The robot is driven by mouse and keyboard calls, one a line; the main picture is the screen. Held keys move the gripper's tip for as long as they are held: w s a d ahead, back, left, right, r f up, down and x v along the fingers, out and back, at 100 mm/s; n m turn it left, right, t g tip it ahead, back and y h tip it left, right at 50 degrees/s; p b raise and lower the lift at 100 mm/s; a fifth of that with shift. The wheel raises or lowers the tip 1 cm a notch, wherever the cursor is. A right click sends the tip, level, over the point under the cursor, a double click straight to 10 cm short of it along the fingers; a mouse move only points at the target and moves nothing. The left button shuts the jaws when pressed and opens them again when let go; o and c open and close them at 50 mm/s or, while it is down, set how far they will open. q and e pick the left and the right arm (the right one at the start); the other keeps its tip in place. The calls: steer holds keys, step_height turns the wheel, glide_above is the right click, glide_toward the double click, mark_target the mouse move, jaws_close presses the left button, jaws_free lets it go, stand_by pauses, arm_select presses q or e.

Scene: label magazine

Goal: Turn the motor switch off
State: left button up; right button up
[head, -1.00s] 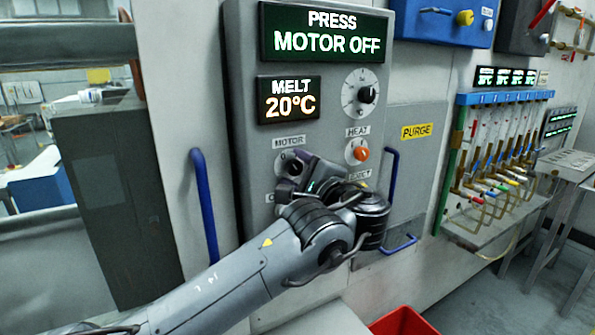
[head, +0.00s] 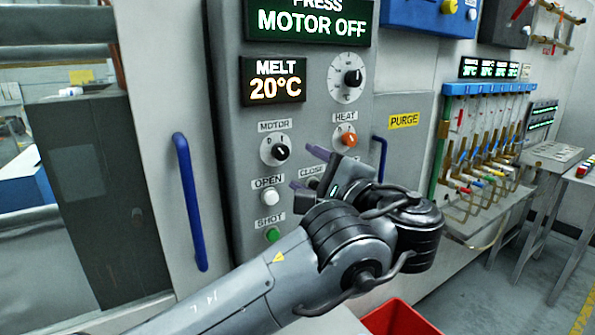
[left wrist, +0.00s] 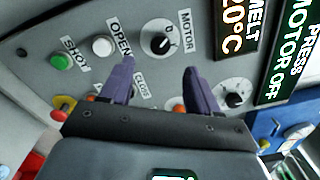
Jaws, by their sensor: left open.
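The motor switch (head: 281,152) is a black rotary knob on a white round dial under the MOTOR label, on the grey control panel. It also shows in the left wrist view (left wrist: 160,43), beyond the fingertips. The knob's exact setting is too small to read surely. My left gripper (head: 306,168) is open and empty, with its purple fingers apart, to the right of and slightly below the knob and not touching it. In the left wrist view the open fingers (left wrist: 159,68) point at the panel, with the knob beyond the gap between them. My right gripper is not in view.
A display (head: 312,22) reads PRESS MOTOR OFF. The orange HEAT knob (head: 345,135), white OPEN button (head: 270,197) and green SHOT button (head: 272,234) are close by. The CLOSE button is partly hidden by my gripper. Blue handles (head: 190,202) flank the panel.

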arm_select(q)
steer(key=shift+v, duration=0.85)
